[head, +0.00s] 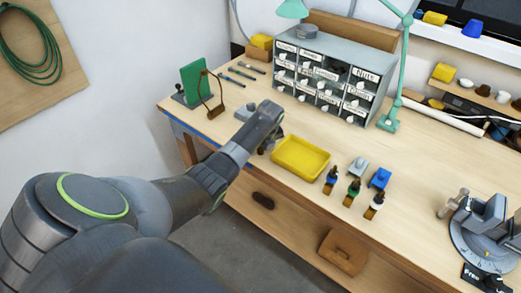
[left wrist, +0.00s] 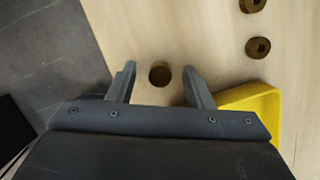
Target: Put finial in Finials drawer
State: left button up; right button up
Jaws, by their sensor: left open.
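My left gripper (head: 266,143) reaches down over the table's front part, left of the yellow tray. In the left wrist view its two fingers (left wrist: 159,69) are apart, and a small round brown piece (left wrist: 159,75), possibly the finial, shows between the tips; nothing is gripped. In the head view this piece is mostly hidden by my gripper. The grey drawer cabinet (head: 372,77) stands at the back with rows of labelled small drawers. One label reads "Nuts"; I cannot make out the Finials label. My right gripper is not in view.
The yellow tray (head: 301,174) lies right of my gripper, close beside it. Two more round brown pieces (left wrist: 257,47) lie beyond it in the wrist view. Small bottles (head: 353,190) stand farther right. A green lamp arm (head: 403,75) rises beside the cabinet.

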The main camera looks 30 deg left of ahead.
pick_arm(q)
jog(key=shift+c, duration=0.3)
grip_shut()
jog(key=shift+r, duration=0.15)
